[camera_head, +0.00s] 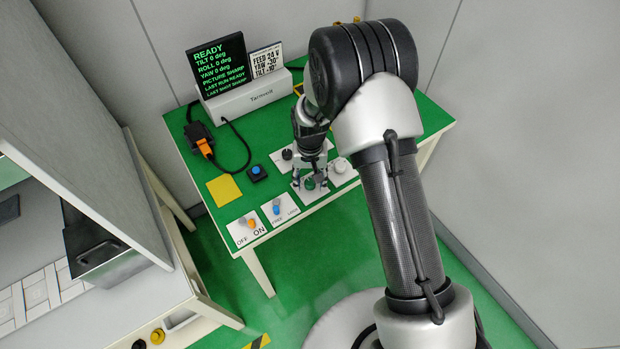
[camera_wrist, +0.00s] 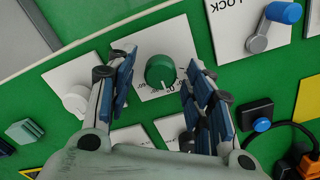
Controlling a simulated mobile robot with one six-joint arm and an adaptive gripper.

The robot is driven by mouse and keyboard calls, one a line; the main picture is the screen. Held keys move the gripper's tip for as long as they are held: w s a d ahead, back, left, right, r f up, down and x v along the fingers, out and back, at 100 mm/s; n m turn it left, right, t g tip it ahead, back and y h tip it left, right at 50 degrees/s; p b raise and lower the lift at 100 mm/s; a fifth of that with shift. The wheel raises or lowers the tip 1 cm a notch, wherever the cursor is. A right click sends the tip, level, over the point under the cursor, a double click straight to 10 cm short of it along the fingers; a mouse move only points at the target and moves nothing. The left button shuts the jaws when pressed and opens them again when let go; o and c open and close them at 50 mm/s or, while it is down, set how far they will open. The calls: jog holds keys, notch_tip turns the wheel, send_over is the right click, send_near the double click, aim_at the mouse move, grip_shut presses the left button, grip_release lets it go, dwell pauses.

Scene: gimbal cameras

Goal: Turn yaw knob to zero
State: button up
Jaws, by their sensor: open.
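A round green knob (camera_wrist: 160,71) with a white pointer line sits on a white plate (camera_wrist: 150,32); its label is partly hidden and I cannot read whether it says yaw. My gripper (camera_wrist: 160,64) is open, one finger on each side of the green knob, with gaps visible between the fingers and the knob. In the head view my gripper (camera_head: 310,181) is over the front of the green table. The display (camera_head: 219,68) reads READY, TILT 0 deg, ROLL 0 deg, YAW 0 deg. A card (camera_head: 266,60) beside it reads FEED 24 V, YAW -30°, TILT -10°.
A white knob (camera_wrist: 76,99) is beside my left finger in the wrist view. A blue-handled lever (camera_wrist: 270,28) and a blue button (camera_wrist: 262,125) are on the right. An orange-handled ON/OFF lever (camera_head: 251,224) is near the table's front edge. A yellow square (camera_head: 224,190) lies flat.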

notch_tip(320, 180, up, 12)
dwell(0.6)
dwell(0.4)
notch_tip(320, 180, up, 8)
send_over(310, 181)
jog(key=s+d, duration=0.2)
jog(key=d, duration=0.1)
jog(key=s+d+r+t, duration=0.2)
jog(key=s+d+r, duration=0.4)
jog(key=r, duration=0.4)
jog(key=s+d+r+t, duration=0.1)
jog(key=s+d+r, duration=0.1)
jog(key=s, duration=0.7)
jog(key=s+d+r+t, duration=0.1)
jog(key=s+d+r, duration=0.2)
jog(key=s, duration=0.6)
jog(key=shift+s+d+t, duration=0.25)
jog(key=shift+d+t, duration=0.05)
